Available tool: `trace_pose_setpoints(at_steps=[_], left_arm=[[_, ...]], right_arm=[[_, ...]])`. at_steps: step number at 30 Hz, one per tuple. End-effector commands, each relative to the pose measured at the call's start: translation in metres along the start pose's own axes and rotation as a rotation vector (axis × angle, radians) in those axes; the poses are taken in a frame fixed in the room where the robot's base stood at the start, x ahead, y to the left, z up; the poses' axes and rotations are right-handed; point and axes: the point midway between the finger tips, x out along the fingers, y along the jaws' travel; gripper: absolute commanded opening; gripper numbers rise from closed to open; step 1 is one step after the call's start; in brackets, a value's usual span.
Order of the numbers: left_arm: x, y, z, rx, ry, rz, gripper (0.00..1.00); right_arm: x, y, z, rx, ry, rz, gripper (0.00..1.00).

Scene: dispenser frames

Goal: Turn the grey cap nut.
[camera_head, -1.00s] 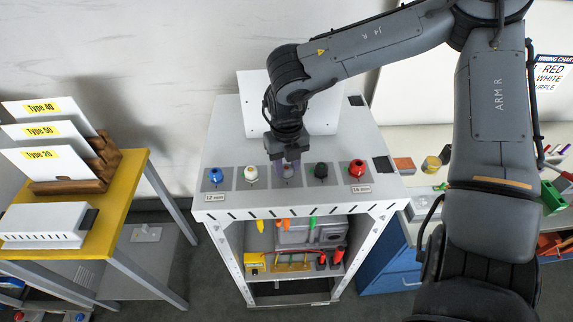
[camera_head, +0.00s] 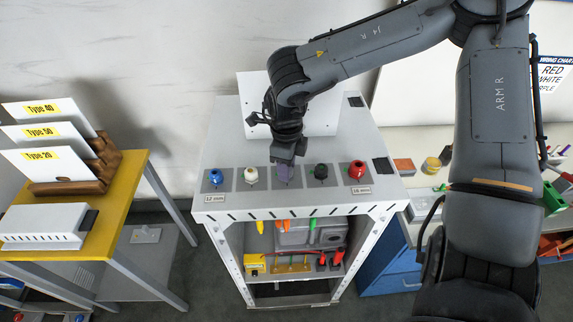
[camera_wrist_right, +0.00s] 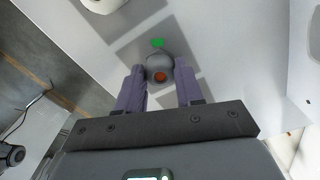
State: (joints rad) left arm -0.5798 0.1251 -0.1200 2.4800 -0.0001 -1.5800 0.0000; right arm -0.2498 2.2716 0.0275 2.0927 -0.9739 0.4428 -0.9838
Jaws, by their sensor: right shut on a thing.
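The grey cap nut (camera_wrist_right: 158,63) shows between the fingers of my right gripper (camera_wrist_right: 159,72) in the right wrist view. In the head view my right gripper (camera_head: 284,172) points down at the middle place of the row of coloured cap nuts. There its fingers and hand mostly hide the grey nut. The gripper is shut on the nut, a purple-grey finger on either side. My left gripper is not in view.
A white panel (camera_head: 255,100) rises behind. A yellow table (camera_head: 124,187) is at left.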

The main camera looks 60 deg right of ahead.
Motion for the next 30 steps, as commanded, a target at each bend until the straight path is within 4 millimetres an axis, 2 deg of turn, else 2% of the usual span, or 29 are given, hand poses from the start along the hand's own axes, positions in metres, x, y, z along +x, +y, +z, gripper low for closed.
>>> trace_pose_setpoints(at_steps=[11, 27, 28, 30], left_arm=[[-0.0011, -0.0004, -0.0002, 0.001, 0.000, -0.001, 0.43], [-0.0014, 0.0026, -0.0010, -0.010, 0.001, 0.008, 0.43], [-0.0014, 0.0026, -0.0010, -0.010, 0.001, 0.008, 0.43], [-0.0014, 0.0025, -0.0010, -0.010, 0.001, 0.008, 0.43]], right_arm=[[-0.0014, 0.0008, 0.0006, -0.168, -0.002, 0.001, 0.06], [-0.0015, 0.0009, 0.0006, -0.192, -0.002, 0.001, 0.06], [-0.0016, 0.0009, 0.0006, -0.192, -0.002, 0.001, 0.39], [-0.0015, 0.0008, 0.0006, -0.192, -0.002, 0.001, 0.50]])
